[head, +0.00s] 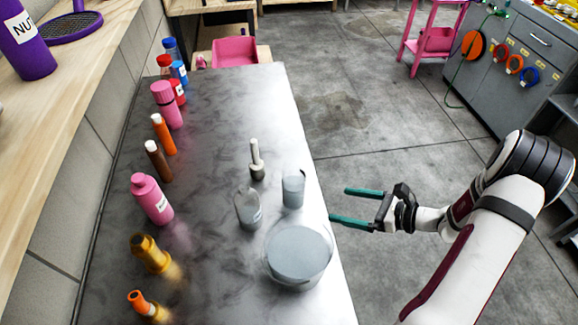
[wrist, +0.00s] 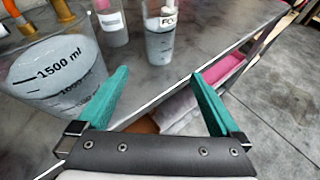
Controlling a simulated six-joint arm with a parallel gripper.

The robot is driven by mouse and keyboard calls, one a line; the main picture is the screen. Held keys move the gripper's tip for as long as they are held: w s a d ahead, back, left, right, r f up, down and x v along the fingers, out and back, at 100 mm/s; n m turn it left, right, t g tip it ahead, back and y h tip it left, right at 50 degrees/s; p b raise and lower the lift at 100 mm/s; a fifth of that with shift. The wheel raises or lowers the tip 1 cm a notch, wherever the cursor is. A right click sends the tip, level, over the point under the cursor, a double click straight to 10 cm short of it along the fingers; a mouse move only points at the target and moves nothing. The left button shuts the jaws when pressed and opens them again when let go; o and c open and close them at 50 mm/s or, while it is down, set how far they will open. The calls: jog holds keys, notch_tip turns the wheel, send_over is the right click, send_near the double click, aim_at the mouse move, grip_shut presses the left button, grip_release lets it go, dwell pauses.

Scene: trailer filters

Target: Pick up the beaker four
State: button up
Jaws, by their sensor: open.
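The beaker four (head: 293,190) is a small clear beaker with greyish contents, upright near the right edge of the metal table. In the wrist view the beaker (wrist: 159,48) stands ahead of the fingers, its label starting "FO" and the rest cut off. My gripper (head: 340,205) is open and empty, just off the table's right edge, fingers pointing left toward the table. The gripper's teal fingers also show in the wrist view (wrist: 160,73), apart from the beaker, with nothing between them.
A large 1500 ml beaker (head: 297,254) stands nearer, and another small beaker (head: 247,210) stands left of beaker four. A pestle-like item (head: 257,160) is behind. Bottles, including a pink one (head: 151,199), line the left side.

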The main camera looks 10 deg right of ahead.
aim_at(303, 197)
jog(key=shift+n, duration=0.4)
jog(key=x, duration=1.6)
grip_shut()
